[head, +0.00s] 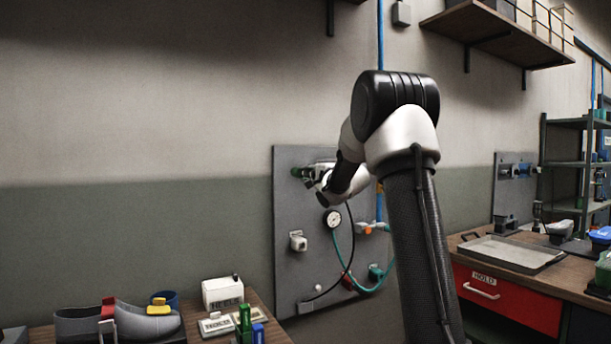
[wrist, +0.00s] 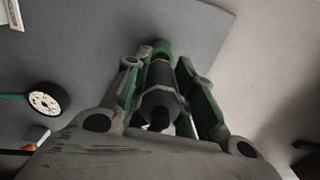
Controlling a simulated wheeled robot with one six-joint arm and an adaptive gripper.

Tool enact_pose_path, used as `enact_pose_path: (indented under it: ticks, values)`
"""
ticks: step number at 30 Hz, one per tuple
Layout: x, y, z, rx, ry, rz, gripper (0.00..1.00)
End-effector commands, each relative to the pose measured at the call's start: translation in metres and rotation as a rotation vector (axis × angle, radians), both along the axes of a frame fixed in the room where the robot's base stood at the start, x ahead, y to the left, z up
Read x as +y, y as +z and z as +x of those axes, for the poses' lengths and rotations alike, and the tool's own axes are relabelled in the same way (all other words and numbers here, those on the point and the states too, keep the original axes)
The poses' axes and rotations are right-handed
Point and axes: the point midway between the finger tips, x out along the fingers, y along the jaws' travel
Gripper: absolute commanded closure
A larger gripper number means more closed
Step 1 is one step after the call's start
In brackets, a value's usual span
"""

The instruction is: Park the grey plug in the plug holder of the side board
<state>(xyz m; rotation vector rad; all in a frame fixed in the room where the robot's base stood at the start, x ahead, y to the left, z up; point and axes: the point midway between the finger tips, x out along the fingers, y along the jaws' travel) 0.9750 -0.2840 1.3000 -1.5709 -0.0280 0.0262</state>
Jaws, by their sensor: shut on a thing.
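The side board (head: 289,205) is a grey panel on the wall; its surface also fills much of the wrist view (wrist: 90,45). My gripper (head: 303,174) is at its upper left part. In the wrist view my gripper (wrist: 160,82) is shut on the grey plug (wrist: 160,78), a dark grey cylinder between green-lined fingers. A green piece (wrist: 162,47) shows at the plug's far end, close to the board. I cannot tell whether this is the plug holder, or whether the plug sits in it. In the head view my gripper hides the plug.
A gauge (head: 332,218), a white fitting (head: 298,241) and a teal hose (head: 356,289) are on the board below my gripper. A black cable (head: 350,245) hangs in front of it. A bench with small boxes stands lower left; a workbench with a tray (head: 508,252) stands right.

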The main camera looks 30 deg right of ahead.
Motion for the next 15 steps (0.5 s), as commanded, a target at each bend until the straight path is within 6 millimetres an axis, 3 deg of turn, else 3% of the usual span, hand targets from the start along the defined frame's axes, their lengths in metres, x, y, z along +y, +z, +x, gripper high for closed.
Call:
enact_pose_path:
  ticks: [15]
  values:
    - [-0.001, 0.0, -0.021, 0.0, -0.001, 0.0, 1.0]
